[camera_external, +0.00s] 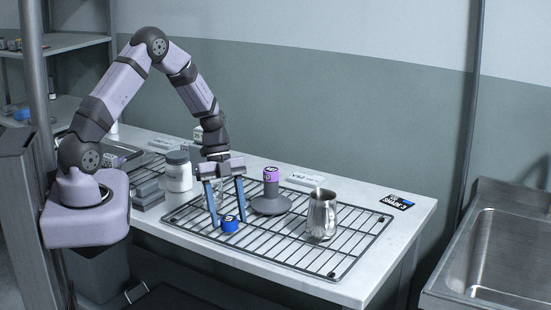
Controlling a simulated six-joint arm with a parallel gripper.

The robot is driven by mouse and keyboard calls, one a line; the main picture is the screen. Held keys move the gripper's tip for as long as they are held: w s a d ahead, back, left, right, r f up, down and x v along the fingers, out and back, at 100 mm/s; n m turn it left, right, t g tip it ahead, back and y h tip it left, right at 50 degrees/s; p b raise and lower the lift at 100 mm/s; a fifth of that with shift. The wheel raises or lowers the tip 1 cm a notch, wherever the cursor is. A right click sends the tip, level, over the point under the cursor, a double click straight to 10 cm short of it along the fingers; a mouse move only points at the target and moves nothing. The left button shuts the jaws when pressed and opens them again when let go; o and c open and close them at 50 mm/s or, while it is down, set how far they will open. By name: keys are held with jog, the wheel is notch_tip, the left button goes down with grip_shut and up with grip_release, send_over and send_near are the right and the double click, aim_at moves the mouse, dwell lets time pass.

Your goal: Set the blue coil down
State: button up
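The blue coil (229,224) is a short round roll with a dark marking on its top face. It is at the left part of the wire rack (290,262), low against the bars. My gripper (229,222) points down with its two blue fingers spread apart, one on each side of the coil. The fingertips are close to the coil's sides and near the rack. Whether they touch the coil, or a small gap remains, cannot be told from this view. Whether the coil's underside rests fully on the bars is also unclear.
A purple roll (271,174) stands on a dark round-based holder (271,204) right of my gripper. A metal pitcher (321,214) stands farther right on the rack. A white jar (178,172) stands left. A sink (495,250) lies beyond the table's right end.

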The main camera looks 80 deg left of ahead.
jog(key=shift+r, duration=0.15)
jog(key=w+b+v, duration=0.1)
jog(key=b+v, duration=0.1)
jog(key=v, duration=1)
jog(key=shift+s, duration=0.45)
jog(key=s+d+f+n+y, duration=0.2)
jog(key=s+d+n, duration=0.4)
jog(key=d+n, duration=0.2)
jog(key=s+d+f+n+g+y, duration=0.1)
jog(key=s+d+f+n+y, duration=0.1)
jog(key=s+d+n, duration=0.4)
jog(key=shift+d+n, duration=0.9)
jog(key=shift+d, duration=1.75)
